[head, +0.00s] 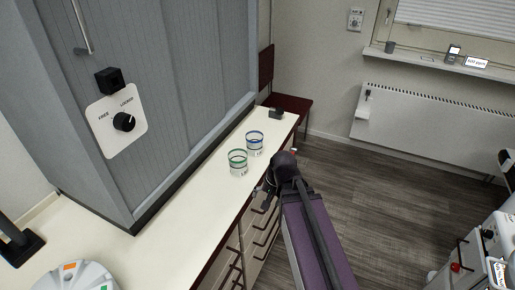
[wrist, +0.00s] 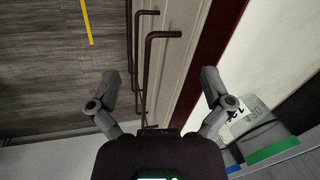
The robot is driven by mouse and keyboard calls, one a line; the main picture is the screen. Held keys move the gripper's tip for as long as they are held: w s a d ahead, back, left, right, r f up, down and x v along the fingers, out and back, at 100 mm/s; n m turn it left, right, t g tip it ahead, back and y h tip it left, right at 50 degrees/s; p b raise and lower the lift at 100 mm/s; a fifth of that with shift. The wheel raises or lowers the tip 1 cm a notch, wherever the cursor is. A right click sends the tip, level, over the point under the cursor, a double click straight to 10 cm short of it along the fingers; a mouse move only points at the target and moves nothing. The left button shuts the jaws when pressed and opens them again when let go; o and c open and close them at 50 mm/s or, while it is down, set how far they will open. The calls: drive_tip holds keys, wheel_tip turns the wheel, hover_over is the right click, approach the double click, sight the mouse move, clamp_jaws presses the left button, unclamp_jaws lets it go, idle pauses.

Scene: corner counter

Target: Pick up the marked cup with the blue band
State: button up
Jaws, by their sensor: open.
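The cup with the blue band (head: 255,147) stands upright on the white counter in the head view, near its far end. A similar cup with a green band (head: 238,168) stands just in front and to the left of it. In the wrist view, part of the green-banded cup (wrist: 262,132) shows at the lower right, with a small bit of blue beside it. My gripper (wrist: 160,80) is open and empty, its two fingers apart over the counter's front edge and drawer handles. In the head view it is at the counter's front edge, to the right of the cups.
The white counter (head: 190,199) has bare room left of the cups. A grey cabinet (head: 190,70) stands along its back. A small black object (head: 276,113) lies at the far end. Drawers with dark handles (wrist: 150,60) line the front. Open floor (head: 365,190) lies to the right.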

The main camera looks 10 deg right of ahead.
drive_tip(key=w+m+t+y, duration=0.1)
drive_tip(key=w+m, duration=0.2)
drive_tip(key=m, duration=0.1)
drive_tip(key=w+d+r+m+t+y+b, duration=0.1)
drive_tip(key=w+m+t, duration=0.1)
drive_tip(key=m, duration=0.2)
drive_tip(key=w+r+m+t+y+b, duration=0.1)
drive_tip(key=w+m+t+y, duration=0.1)
drive_tip(key=w+m, duration=0.1)
drive_tip(key=shift+w+d+r+m, duration=0.25)
drive_tip(key=shift+w+m, duration=0.1)
drive_tip(key=shift+m, duration=0.25)
drive_tip(key=m+t+y+b, duration=0.15)
drive_tip(key=m+t, duration=0.35)
drive_tip(key=m, duration=0.8)
approach(260, 147)
drive_tip(key=shift+s+r+h, duration=0.15)
drive_tip(key=shift+s+h, duration=0.1)
drive_tip(key=shift+s, duration=0.05)
drive_tip(key=shift+w+n+b, duration=0.1)
drive_tip(key=shift+n+b, duration=0.2)
drive_tip(key=b+x, duration=0.2)
drive_tip(key=x, duration=0.5)
drive_tip(key=shift+w+a+b, duration=0.15)
drive_tip(key=shift+w+b, duration=0.2)
drive_tip(key=shift+b, duration=0.05)
drive_tip(key=shift+w+a+f, duration=0.25)
drive_tip(key=shift+w, duration=0.1)
